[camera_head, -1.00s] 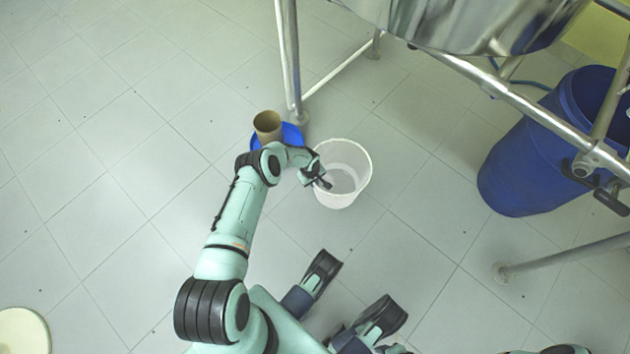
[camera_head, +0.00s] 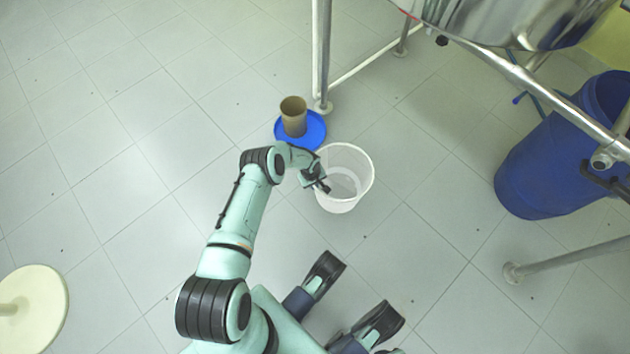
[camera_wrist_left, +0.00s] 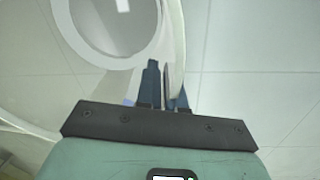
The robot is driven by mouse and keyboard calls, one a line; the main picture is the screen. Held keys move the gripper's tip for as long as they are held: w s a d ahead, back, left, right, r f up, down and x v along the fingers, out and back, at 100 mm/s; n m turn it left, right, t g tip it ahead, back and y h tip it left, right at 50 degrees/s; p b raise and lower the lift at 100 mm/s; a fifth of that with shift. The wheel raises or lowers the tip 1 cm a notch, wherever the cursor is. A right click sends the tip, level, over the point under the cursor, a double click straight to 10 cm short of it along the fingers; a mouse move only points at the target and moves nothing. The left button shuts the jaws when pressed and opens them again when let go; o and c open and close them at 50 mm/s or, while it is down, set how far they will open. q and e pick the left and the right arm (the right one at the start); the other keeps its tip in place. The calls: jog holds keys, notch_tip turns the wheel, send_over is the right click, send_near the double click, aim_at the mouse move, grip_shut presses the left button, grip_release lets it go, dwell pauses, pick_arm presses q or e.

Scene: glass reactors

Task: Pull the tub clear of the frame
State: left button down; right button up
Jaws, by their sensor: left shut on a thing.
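The tub (camera_head: 352,202) is a white, open, empty-looking round bucket near the middle of the head view. My left gripper (camera_head: 323,188) is shut on its left rim, with one finger inside and one outside. In the left wrist view, the fingers (camera_wrist_left: 163,86) pinch the tub's pale wall (camera_wrist_left: 178,45). The tub looks upright; I cannot tell whether it touches the floor. My right gripper is out of view.
A blue disc (camera_head: 316,138) with a brown cup (camera_head: 293,116) on it lies close behind the tub. A cream round plate (camera_head: 45,305) is at lower left. Floor left and right of the tub is free.

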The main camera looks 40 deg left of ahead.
pick_arm(q)
jog(key=shift+s, duration=0.45)
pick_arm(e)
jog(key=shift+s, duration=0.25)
pick_arm(q)
jog(key=c, duration=1.2)
grip_release()
jog(key=shift+w, duration=0.1)
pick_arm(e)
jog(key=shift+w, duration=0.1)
